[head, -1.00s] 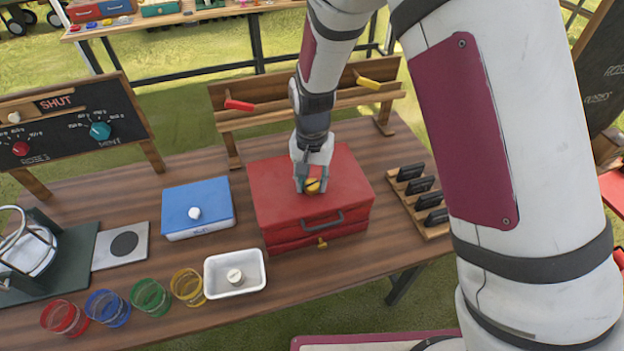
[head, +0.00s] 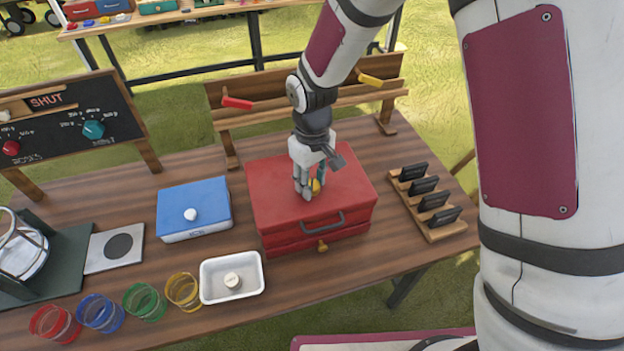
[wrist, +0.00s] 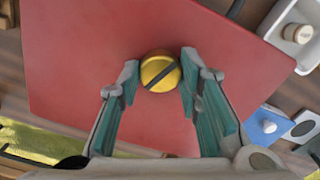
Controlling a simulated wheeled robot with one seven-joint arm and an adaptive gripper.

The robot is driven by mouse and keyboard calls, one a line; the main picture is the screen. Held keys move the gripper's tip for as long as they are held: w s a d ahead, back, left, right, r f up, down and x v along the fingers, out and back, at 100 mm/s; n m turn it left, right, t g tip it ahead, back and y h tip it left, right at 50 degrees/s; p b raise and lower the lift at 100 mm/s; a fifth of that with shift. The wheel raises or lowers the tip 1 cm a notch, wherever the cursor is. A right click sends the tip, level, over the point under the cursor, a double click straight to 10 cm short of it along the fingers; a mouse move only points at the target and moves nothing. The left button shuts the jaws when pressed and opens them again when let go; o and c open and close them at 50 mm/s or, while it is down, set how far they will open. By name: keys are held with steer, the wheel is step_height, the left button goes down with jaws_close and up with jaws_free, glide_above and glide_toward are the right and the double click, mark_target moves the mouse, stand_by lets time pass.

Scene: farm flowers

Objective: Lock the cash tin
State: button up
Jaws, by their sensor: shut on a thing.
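The red cash tin (head: 275,205) stands closed on the wooden table, with a dark handle (head: 321,223) and a small brass catch (head: 322,246) on its front. A round yellow knob (wrist: 158,64) with a dark diagonal slot sits on its lid; in the head view the knob (head: 316,186) is partly hidden by the fingers. My gripper (head: 309,190) points down at the lid and is shut on the knob. In the wrist view its teal-padded fingertips (wrist: 159,75) lie on either side of the knob. The lid fills most of that view.
Left of the tin are a blue box (head: 195,208) and a white tray (head: 232,278). Several coloured cups (head: 145,302) line the front edge. A rack of black cards (head: 430,200) stands right. A wooden stand (head: 290,110) is behind.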

mark_target(312, 184)
steer(key=shift+n+b, duration=0.3)
steer(key=shift+n, duration=1.9)
steer(key=o, duration=1.2)
step_height(312, 184, up, 12)
